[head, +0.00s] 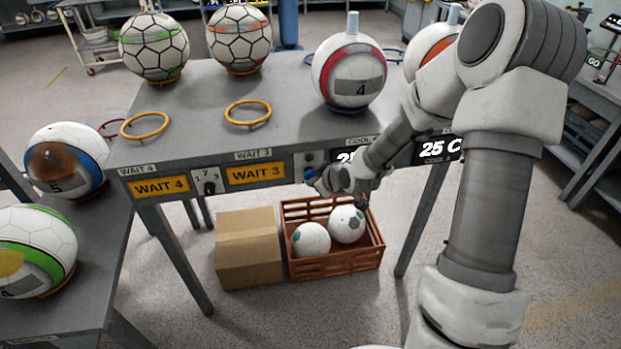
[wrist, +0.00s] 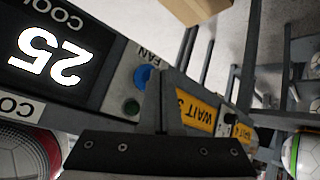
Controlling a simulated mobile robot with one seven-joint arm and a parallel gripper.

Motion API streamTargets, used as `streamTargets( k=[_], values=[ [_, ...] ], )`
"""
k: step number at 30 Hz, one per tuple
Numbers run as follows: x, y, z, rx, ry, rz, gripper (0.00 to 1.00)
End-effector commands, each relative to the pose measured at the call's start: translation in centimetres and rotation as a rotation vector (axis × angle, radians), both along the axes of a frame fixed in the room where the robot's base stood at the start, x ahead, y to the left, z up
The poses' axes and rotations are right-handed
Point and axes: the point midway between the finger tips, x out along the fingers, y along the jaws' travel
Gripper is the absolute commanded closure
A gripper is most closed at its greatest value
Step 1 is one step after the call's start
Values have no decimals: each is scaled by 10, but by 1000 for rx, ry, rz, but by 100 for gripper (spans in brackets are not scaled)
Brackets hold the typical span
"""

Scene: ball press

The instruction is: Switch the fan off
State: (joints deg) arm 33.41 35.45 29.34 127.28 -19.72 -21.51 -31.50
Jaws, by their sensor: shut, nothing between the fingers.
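The fan panel (head: 305,160) is on the front edge of the middle table, between the WAIT 3 sign and the COOL displays. My gripper (head: 322,186) is just in front of it, at its lower right.
The WAIT 3 sign (head: 256,173) and a small 1-2-3 selector (head: 210,188) are left of the panel. The display reading 25 C (head: 440,148) is right. Below are a cardboard box (head: 247,248) and a brown crate (head: 335,264) with two balls. A numbered ball (head: 350,90) stands on the table.

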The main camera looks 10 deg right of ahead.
Motion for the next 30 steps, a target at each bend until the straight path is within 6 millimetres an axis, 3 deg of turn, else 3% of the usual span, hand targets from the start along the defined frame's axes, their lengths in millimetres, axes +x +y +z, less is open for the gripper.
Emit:
streamTargets(
  k=[19,30],
  values=[
    [-55,0,0,-1,1,0,100],
    [-60,0,0,0,1,-1,100]
  ],
)
